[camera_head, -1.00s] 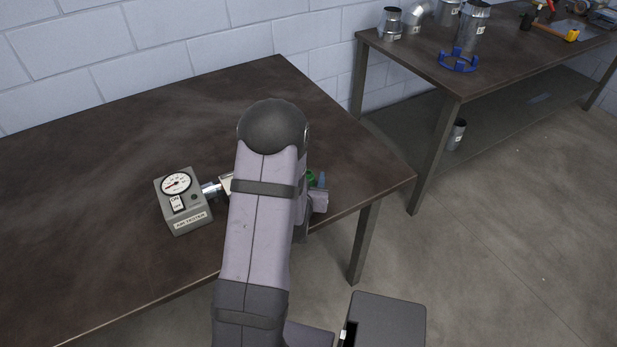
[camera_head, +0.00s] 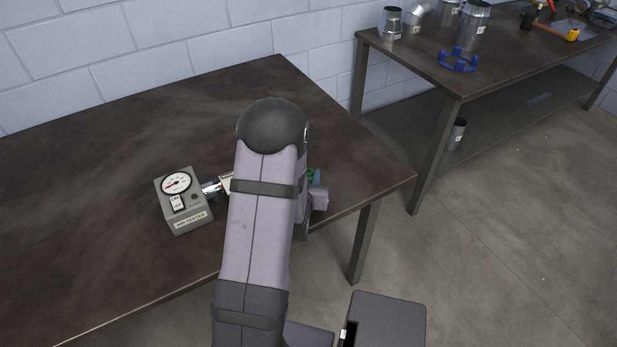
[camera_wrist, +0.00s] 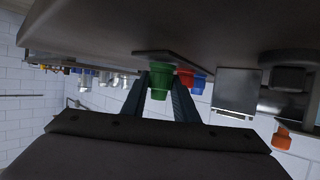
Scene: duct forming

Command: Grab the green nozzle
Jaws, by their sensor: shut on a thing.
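The green nozzle (camera_wrist: 160,82) sits between the two fingers of my gripper (camera_wrist: 160,98) in the wrist view, and the gripper is shut on it. The wrist picture is turned over, with the dark tabletop along its top. In the head view only a small green part (camera_head: 310,174) shows beside my arm, which hides most of the gripper. A red nozzle (camera_wrist: 186,76) and a blue nozzle (camera_wrist: 199,84) show just right of the green one in the wrist view.
A grey tester box with a dial (camera_head: 184,202) stands on the table (camera_head: 90,170) left of my arm. An orange piece (camera_wrist: 281,138) shows at the right of the wrist view. A second table at the right holds metal ducts and a blue ring (camera_head: 459,61).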

